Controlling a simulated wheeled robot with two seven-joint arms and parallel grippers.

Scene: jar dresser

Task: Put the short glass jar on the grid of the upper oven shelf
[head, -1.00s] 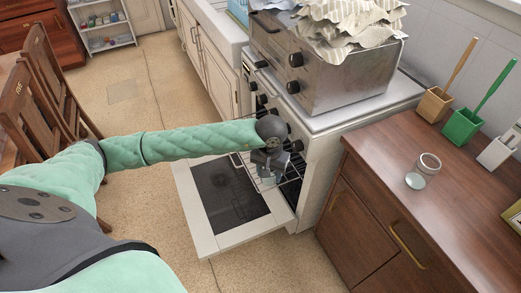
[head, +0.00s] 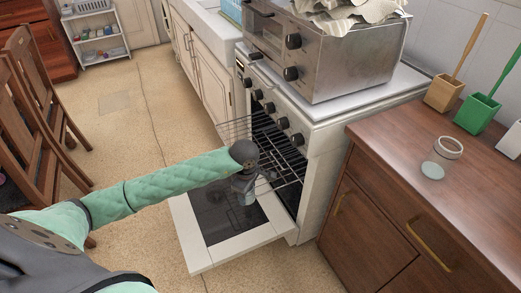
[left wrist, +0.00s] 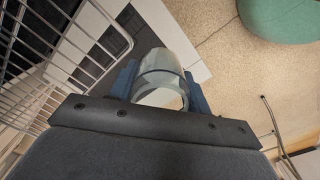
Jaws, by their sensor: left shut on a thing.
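My left gripper (head: 243,186) is shut on the short glass jar, a clear, round vessel. The jar shows in the left wrist view (left wrist: 161,72) between the two blue-grey fingers; in the head view it is mostly hidden by the gripper. The gripper is above the open oven door (head: 256,235), by the front part of the upper oven shelf (head: 284,163). This wire grid is pulled partly out of the oven. In the left wrist view the grid (left wrist: 62,62) is left of the jar, apart from it in the picture. My right gripper is out of view.
A metal toaster oven (head: 325,65) stands on the stove. Chairs (head: 40,120) are at the left; the floor between is clear.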

